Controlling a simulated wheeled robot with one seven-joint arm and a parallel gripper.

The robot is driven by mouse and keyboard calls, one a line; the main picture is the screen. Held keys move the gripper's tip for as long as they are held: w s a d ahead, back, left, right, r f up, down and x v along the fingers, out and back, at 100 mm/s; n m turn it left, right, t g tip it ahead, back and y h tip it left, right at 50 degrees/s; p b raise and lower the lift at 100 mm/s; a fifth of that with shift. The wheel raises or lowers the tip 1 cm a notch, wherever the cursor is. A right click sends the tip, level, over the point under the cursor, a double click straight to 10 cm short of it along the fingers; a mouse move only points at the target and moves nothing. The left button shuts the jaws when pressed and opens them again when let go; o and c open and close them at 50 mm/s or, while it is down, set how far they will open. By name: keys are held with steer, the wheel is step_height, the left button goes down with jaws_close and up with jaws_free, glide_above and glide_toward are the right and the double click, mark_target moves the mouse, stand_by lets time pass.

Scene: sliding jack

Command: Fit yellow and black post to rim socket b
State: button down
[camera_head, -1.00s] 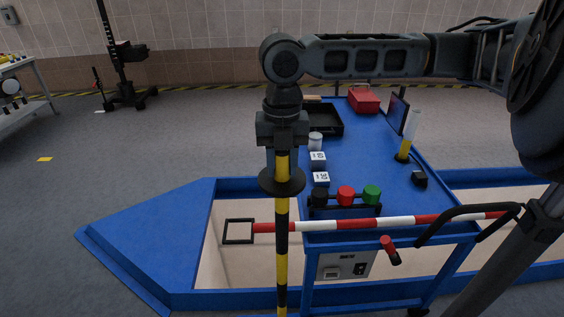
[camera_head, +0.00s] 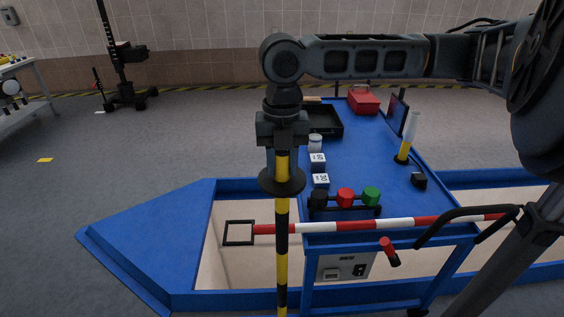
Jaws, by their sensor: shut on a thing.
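The yellow and black post (camera_head: 281,240) hangs upright below my gripper (camera_head: 283,152), which is shut on its top end just above a dark round disc (camera_head: 282,181). The post passes in front of the blue rim (camera_head: 230,300) of the boat-shaped frame, and its lower end runs out of the bottom of the picture. I cannot tell which place on the rim is socket b, and no socket shows clearly.
A blue cart (camera_head: 370,150) stands behind and right of the post, with red, green and black knobs, white boxes and a black tray (camera_head: 325,118) on it. A red and white bar (camera_head: 380,224) with a square black frame (camera_head: 238,233) crosses close behind the post.

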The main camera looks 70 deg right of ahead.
steer(key=shift+r+p, duration=2.8)
steer(key=shift+r, duration=0.5)
steer(key=shift+f, duration=0.1)
